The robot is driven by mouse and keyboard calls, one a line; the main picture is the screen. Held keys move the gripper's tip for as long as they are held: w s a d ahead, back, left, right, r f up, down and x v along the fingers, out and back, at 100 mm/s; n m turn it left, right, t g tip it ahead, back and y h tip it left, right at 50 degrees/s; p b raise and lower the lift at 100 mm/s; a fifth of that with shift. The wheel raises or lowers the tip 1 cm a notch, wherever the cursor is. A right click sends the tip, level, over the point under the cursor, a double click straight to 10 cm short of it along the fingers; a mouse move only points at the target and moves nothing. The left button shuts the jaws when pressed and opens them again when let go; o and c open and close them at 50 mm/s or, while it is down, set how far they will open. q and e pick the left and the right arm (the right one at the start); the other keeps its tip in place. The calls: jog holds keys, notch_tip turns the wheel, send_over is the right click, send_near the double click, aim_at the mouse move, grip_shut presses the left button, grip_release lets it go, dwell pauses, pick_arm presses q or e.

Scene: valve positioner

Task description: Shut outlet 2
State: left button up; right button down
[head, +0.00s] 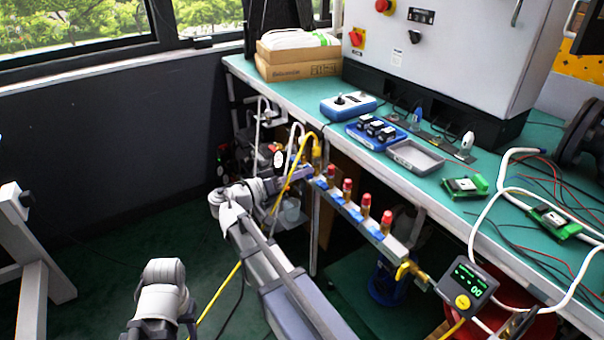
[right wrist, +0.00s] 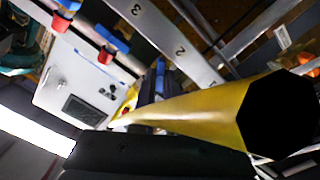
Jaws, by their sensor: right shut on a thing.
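The outlet manifold (head: 400,251) is a pale metal bar along the bench's front edge. It carries a row of red-capped outlets (head: 367,200) with blue handles (head: 355,213). My right gripper (head: 308,173) is at the bar's left end. In the right wrist view the bar (right wrist: 196,65) bears the labels 3 and 2. There my right gripper's dark fingers (right wrist: 155,88) are shut on a blue handle (right wrist: 160,68) beside label 2. The fingers hide most of that handle. My left arm shows low in the head view; its gripper is out of sight.
A yellow hose (head: 297,168) rises by the bar's left end and crosses close before the right wrist camera (right wrist: 195,112). A gauge (head: 466,289) stands at the bar's right end. The green bench (head: 300,98) holds a grey tray (head: 416,157) and a control cabinet (head: 455,50).

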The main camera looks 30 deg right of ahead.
jog(key=n, duration=1)
jog(key=shift+f, duration=0.15)
jog(key=shift+n, duration=0.5)
jog(key=c, duration=0.9)
grip_release()
jog(key=shift+m, duration=0.3)
